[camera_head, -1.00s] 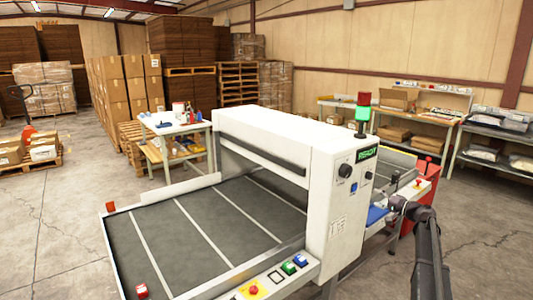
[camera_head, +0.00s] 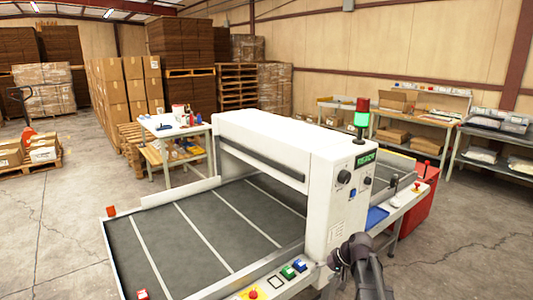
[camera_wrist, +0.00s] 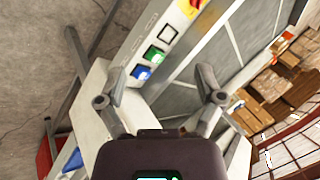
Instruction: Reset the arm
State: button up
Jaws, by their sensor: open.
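My gripper (camera_wrist: 160,78) is open in the wrist view, with its two grey fingers spread and nothing between them. Past the fingers are the white machine's front rail with a green button (camera_wrist: 153,55) and a blue button (camera_wrist: 141,73). In the head view, my dark arm (camera_head: 360,262) is at the lower right, in front of the white machine (camera_head: 325,215). My fingers cannot be made out there. The green button (camera_head: 287,272) and blue button (camera_head: 300,264) are on the rail just left of my arm. The machine's tower light is green.
The grey conveyor bed (camera_head: 160,240) extends left of the machine. A red bin (camera_head: 424,195) and blue pad (camera_head: 377,217) are at its right. A white table (camera_head: 170,128) stands behind, shelves (camera_head: 440,135) at the back right. Floor at the right is clear.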

jog(key=s+g+h, duration=0.1)
jog(key=s+h, duration=0.2)
jog(key=s, duration=0.5)
jog(key=s+a+f+n+g+h+p, duration=0.1)
jog(key=s+h, duration=0.2)
jog(key=s, duration=0.5)
jog(key=shift+s+a+f+g, duration=0.2)
jog(key=shift+a+f+g, duration=0.05)
jog(key=shift+g, duration=0.15)
